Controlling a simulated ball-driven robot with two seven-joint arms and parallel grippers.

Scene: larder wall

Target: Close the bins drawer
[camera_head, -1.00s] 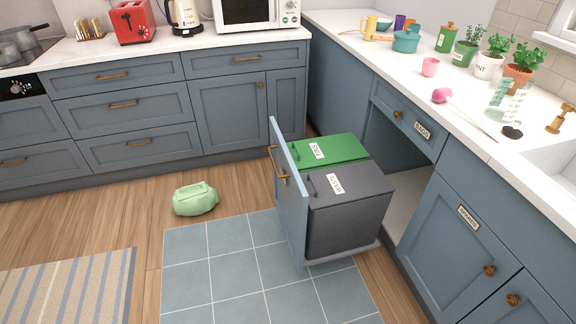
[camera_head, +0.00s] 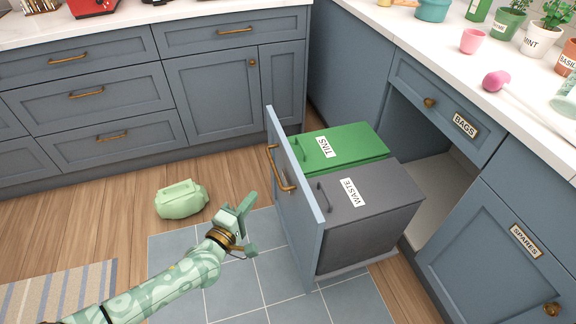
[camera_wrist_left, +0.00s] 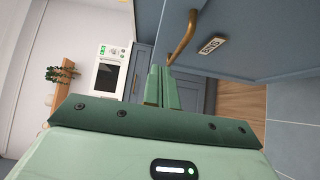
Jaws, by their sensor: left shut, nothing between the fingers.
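The bins drawer stands pulled out of the right-hand cabinet run, its blue front panel (camera_head: 295,195) facing left with a brass handle (camera_head: 281,168). Inside it are a green bin (camera_head: 345,145) labelled TINS and a dark grey bin (camera_head: 372,205) labelled WASTE. My left gripper (camera_head: 249,203) is shut and empty, just left of the drawer front, with a visible gap to it in the head view. In the left wrist view, its closed fingers (camera_wrist_left: 160,86) appear close to the brass handle (camera_wrist_left: 184,38) and the panel's label (camera_wrist_left: 212,45). My right gripper is out of view.
The cabinet opening (camera_head: 425,180) behind the drawer looks clear. A pale green bag-like object (camera_head: 181,200) lies on the wooden floor at left. A pink object (camera_head: 496,81) with a long pale handle lies at the counter edge.

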